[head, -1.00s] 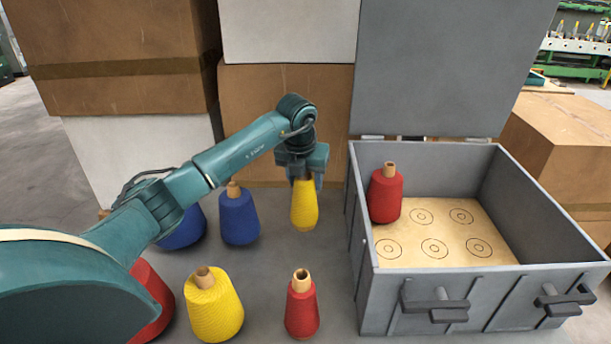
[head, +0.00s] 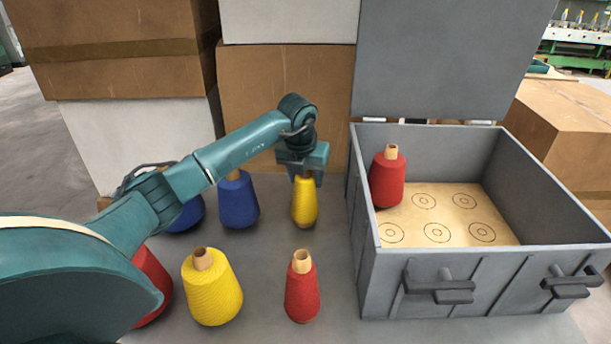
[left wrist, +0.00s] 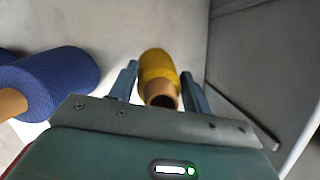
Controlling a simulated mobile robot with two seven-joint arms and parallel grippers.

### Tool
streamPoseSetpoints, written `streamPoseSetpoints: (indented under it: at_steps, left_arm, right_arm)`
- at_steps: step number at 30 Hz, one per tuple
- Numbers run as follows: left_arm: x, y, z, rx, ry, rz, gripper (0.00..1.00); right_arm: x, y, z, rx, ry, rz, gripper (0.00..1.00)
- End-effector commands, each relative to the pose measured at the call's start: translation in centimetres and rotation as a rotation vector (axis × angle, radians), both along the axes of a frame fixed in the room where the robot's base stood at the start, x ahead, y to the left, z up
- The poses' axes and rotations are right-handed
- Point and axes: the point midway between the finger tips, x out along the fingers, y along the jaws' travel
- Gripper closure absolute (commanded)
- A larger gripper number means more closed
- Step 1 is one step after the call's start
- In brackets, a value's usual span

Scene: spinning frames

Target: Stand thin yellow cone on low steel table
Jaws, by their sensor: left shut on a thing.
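The thin yellow cone (head: 305,210) is upright in the jaws of my left gripper (head: 305,180) in the head view, with its lower part hanging free below the fingers. In the left wrist view, the cone (left wrist: 157,65) sits between both fingers with its brown tube end toward the camera. I cannot tell whether its base touches the low steel table (head: 262,262) under it. My right gripper is not in view.
Blue cones (head: 238,202) stand left of the held cone. A wide yellow cone (head: 212,290) and a red cone (head: 302,290) stand in front. A grey open crate (head: 470,285) with a red cone (head: 387,182) inside is close on the right. Cartons (head: 270,80) stand behind.

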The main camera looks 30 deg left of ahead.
Motion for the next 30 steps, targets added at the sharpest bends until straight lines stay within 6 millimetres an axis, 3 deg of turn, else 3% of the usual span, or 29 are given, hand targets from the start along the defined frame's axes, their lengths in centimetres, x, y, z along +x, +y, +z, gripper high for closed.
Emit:
streamPoseSetpoints:
  at_steps: [11,12,20,30]
  left_arm:
    - [0.01,0.02,-0.71,0.000,-0.001,0.000,0.93]
    - [0.02,0.02,-0.61,0.000,-0.001,0.000,0.49]
    - [0.01,0.01,-0.61,0.000,-0.001,0.000,0.27]
    - [-0.01,0.01,-0.67,0.000,0.001,0.000,0.26]
  right_arm:
    - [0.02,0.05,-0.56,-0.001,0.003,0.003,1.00]
    - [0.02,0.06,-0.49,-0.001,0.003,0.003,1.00]
    - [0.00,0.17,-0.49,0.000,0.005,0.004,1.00]
    - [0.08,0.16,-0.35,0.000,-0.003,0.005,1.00]
